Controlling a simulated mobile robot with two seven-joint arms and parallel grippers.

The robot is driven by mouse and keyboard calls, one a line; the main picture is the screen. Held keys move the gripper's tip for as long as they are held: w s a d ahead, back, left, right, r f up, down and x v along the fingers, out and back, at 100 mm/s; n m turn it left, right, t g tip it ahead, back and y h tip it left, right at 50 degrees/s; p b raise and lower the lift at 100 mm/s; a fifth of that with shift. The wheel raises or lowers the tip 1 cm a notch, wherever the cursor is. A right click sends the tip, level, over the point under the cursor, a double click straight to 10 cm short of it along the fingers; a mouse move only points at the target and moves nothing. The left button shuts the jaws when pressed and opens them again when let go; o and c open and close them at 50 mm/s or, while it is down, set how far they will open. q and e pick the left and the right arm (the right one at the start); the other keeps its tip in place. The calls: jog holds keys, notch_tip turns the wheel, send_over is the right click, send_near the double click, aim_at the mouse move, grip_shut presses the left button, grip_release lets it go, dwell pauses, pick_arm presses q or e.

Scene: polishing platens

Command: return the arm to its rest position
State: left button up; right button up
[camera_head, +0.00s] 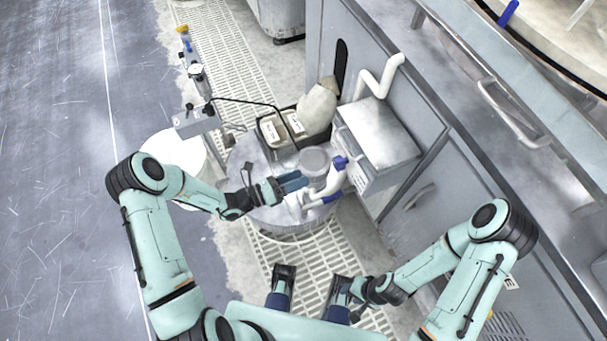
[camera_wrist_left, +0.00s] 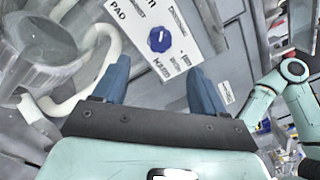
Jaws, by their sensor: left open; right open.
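My left arm reaches in from the left over a round metal drum top (camera_head: 240,165). My left gripper (camera_head: 292,182) has blue fingers and sits just left of a grey cup-like vessel (camera_head: 315,160), close to a white curved handle or pipe with blue ends (camera_head: 328,185). In the left wrist view my left gripper (camera_wrist_left: 158,85) shows its fingers spread, with nothing between them. My right arm is bent low at the right, and my right gripper (camera_head: 352,289) is down near the grated floor, apart from the drum; its fingers are small in view.
A dark tray (camera_head: 262,140) with labelled packs and a beige bag (camera_head: 317,105) stand behind the vessel. A metal box (camera_head: 378,130) and cabinets border the right. A stand with a clamp (camera_head: 196,120) rises at left. Open floor (camera_head: 60,150) lies further left.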

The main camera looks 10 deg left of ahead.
dwell(0.5)
pick_arm(q)
jog(key=s+d+f+m+g+y+p, duration=0.25)
jog(key=s+m+g, duration=0.45)
jog(key=s, duration=0.4)
jog(key=s+d+f+m+g+y+p, duration=0.2)
jog(key=s+f+m+g+p, duration=0.15)
jog(key=s+m+g, duration=0.55)
jog(key=s+a+f+m+t+y+p, duration=0.1)
jog(key=s+a+m+t+y+p, duration=0.2)
jog(key=m, duration=1.1)
jog(key=s+a+t+y, duration=0.1)
jog(key=a+y, duration=0.2)
jog(key=shift+s, duration=0.35)
jog(key=shift+y, duration=0.25)
